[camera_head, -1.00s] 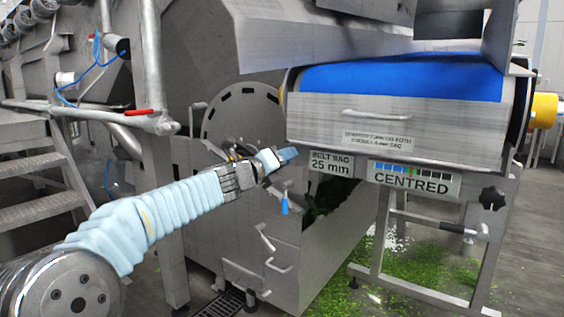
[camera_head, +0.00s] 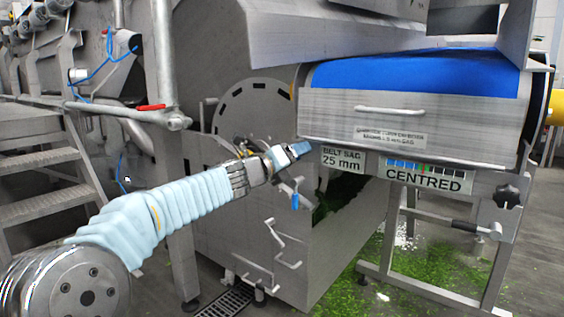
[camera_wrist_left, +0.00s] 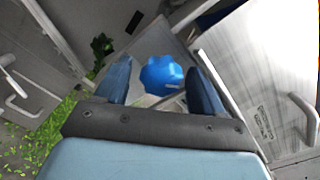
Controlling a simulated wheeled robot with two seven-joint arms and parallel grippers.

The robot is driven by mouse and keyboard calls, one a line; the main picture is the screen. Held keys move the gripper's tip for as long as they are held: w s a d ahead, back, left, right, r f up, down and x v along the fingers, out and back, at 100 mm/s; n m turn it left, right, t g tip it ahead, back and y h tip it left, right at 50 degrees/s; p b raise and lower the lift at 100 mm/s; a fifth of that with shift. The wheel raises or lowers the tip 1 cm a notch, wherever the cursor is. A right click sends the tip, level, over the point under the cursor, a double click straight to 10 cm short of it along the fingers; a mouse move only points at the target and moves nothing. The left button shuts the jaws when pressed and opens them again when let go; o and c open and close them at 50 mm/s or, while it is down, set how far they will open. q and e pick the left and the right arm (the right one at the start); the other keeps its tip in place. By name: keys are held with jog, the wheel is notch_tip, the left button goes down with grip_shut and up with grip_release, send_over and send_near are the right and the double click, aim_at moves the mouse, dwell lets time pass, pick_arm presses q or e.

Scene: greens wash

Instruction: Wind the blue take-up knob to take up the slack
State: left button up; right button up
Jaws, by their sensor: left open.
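The blue take-up knob (camera_wrist_left: 161,75) is a lobed knob, seen in the left wrist view between the two fingers of my left gripper (camera_wrist_left: 160,88). Gaps show on both sides of it, and I cannot tell its exact depth relative to the fingertips. In the head view my left gripper (camera_head: 292,152) is open beside the lower left corner of the belt housing (camera_head: 375,115). The knob cannot be made out there. A sign (camera_head: 343,161) reads "BELT SAG 25 mm", and another (camera_head: 427,177) reads "CENTRED". My right gripper is not in view.
A blue belt (camera_head: 415,72) runs over the housing top. A small blue-handled lever (camera_head: 294,200) hangs below my gripper. A black star knob (camera_head: 507,196) and a lever (camera_head: 470,227) are at right. Green scraps (camera_head: 420,265) litter the floor. Metal steps (camera_head: 35,165) stand at left.

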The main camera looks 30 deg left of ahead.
pick_arm(q)
jog(key=s+a+p, duration=0.1)
jog(key=s, duration=1.2)
jog(key=shift+s, duration=0.1)
